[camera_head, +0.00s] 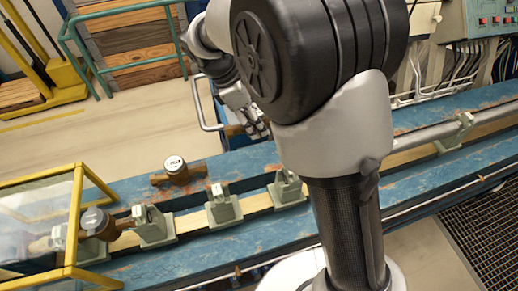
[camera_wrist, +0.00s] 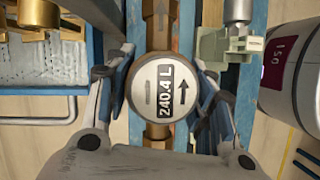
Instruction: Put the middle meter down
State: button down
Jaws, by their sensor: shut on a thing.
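A round meter (camera_wrist: 160,100) with brass pipe ends fills the middle of the wrist view. Its face reads 240.4 L beside a black arrow. The fingers of my gripper (camera_wrist: 158,98) press on its left and right sides. In the head view my gripper (camera_head: 246,112) is over the far side of the blue bench, partly hidden by my arm. The held meter is mostly hidden there, and I cannot tell whether it touches the bench. Another meter (camera_head: 175,171) stands on the blue bench to the left. A further meter (camera_head: 95,222) is by the yellow-framed enclosure.
Several grey-green clamps (camera_head: 223,206) line the bench channel (camera_head: 262,201). One clamp (camera_wrist: 230,46) shows close to the held meter's right. A large cylinder with a red label (camera_wrist: 292,75) is at the right. The yellow-framed enclosure (camera_head: 76,215) stands at the bench's left end.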

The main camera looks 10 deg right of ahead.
aim_at(238, 126)
notch_tip(238, 126, down, 13)
jog(key=b, duration=0.4)
jog(key=shift+f, duration=0.1)
jog(key=c, duration=0.7)
grip_release()
jog(key=shift+f, duration=0.1)
jog(key=p+v, duration=0.4)
jog(key=v, duration=0.8)
jog(key=shift+p, duration=0.35)
jog(key=s+d+r+m+t+y, duration=0.1)
jog(key=s+d+r+m+y, duration=0.1)
jog(key=s+d+r+m, duration=0.75)
jog(key=s+d+r+m+t, duration=0.1)
jog(key=s+m, duration=0.1)
jog(key=s, duration=0.3)
jog(key=s+d+m+t+y, duration=0.1)
jog(key=s+d+m, duration=0.1)
jog(key=s, duration=0.3)
jog(key=s+d+r+m+t+y, duration=0.1)
jog(key=s+m, duration=0.3)
jog(key=shift+s+d+r+m+t, duration=0.25)
jog(key=shift+s+d+r+t, duration=0.05)
jog(key=shift+s+r, duration=0.1)
